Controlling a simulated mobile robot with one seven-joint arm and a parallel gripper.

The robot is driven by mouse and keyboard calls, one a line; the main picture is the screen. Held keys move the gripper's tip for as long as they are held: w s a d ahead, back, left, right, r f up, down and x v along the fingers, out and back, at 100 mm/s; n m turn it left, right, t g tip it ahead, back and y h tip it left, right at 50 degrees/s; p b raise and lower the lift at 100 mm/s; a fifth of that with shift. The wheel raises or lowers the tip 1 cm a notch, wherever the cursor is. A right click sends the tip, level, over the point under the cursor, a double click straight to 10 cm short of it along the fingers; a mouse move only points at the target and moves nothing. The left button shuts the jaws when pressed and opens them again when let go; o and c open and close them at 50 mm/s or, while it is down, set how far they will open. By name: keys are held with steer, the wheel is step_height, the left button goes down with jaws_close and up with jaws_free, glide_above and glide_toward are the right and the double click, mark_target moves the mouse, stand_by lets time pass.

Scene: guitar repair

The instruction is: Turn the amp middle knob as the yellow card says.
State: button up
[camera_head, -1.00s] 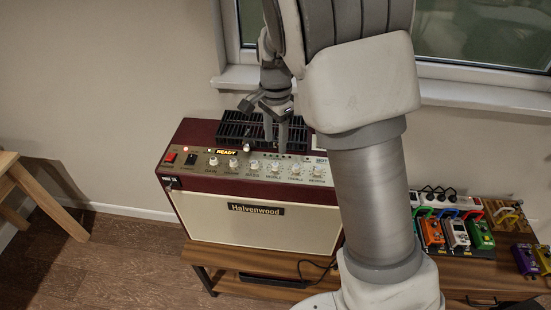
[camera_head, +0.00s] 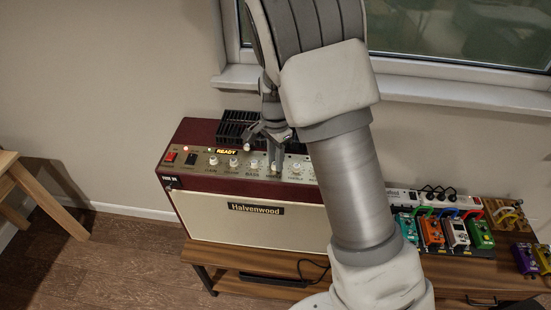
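The amp (camera_head: 255,220) is a maroon and cream Halvenwood with a sloped control panel along its top front. Its gain knob (camera_head: 213,161), volume knob (camera_head: 233,162) and bass knob (camera_head: 254,165) are white and in a row. My gripper (camera_head: 275,169) points down at the panel just right of the bass knob, at the middle knob's place. The fingers cover the middle knob, so its pointer is hidden. I cannot tell whether they touch or grip it. The treble knob (camera_head: 295,167) shows to their right. I see no yellow card; part of the amp is behind my arm.
The amp stands on a wooden bench (camera_head: 262,257). Several coloured pedals (camera_head: 432,232) and a white power strip (camera_head: 433,197) are right of my arm. A wooden stool (camera_head: 20,200) stands left.

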jaws_close()
steer(key=shift+n, duration=0.4)
steer(key=n+b, duration=0.1)
steer(key=n, duration=0.2)
steer(key=n+b, duration=0.1)
steer(key=n, duration=0.3)
steer(key=shift+b, duration=0.4)
steer(key=n, duration=0.5)
steer(key=shift+b, duration=0.4)
steer(key=n, duration=0.4)
steer(key=shift+n, duration=0.4)
